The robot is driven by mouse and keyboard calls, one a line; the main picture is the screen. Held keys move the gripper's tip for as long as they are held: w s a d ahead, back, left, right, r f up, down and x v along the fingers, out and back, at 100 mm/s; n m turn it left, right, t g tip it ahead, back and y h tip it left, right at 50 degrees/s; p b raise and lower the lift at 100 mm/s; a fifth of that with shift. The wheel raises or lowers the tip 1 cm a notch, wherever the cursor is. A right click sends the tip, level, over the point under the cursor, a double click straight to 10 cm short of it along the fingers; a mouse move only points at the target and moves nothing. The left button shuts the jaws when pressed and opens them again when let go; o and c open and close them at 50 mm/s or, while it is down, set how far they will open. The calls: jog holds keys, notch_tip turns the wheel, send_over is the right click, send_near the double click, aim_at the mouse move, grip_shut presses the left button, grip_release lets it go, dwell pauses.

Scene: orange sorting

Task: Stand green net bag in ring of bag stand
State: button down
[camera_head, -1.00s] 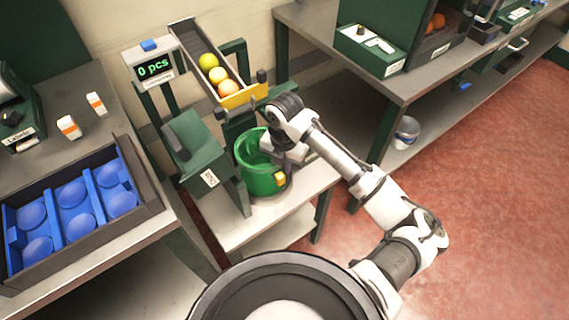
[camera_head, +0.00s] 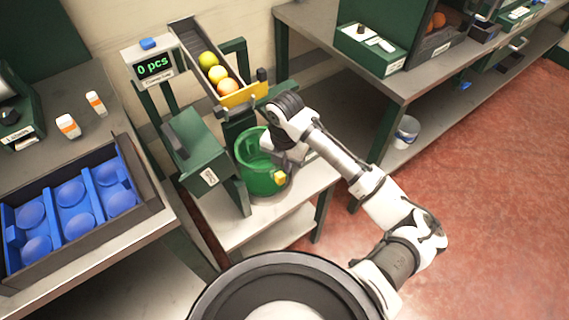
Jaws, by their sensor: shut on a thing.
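The green net bag (camera_head: 257,177) stands upright with its open mouth up, on the low table below the chute. It has a small yellow tag (camera_head: 280,178) on its front right side. My gripper (camera_head: 285,158) is at the right side of the bag's rim, shut on the bag; the fingertips are mostly hidden by the wrist. The bag stand's ring cannot be told apart from the bag's rim, so I cannot tell whether the bag sits inside it.
A sloping chute (camera_head: 190,45) with several fruits and a yellow gate (camera_head: 244,96) is above the bag. A green box-shaped unit (camera_head: 196,148) stands close left of the bag. A workbench (camera_head: 385,88) is at right.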

jog(key=c, duration=1.5)
grip_release()
jog(key=shift+r+p, duration=3.2)
jog(key=shift+r, duration=1.4)
jog(key=shift+f, duration=0.1)
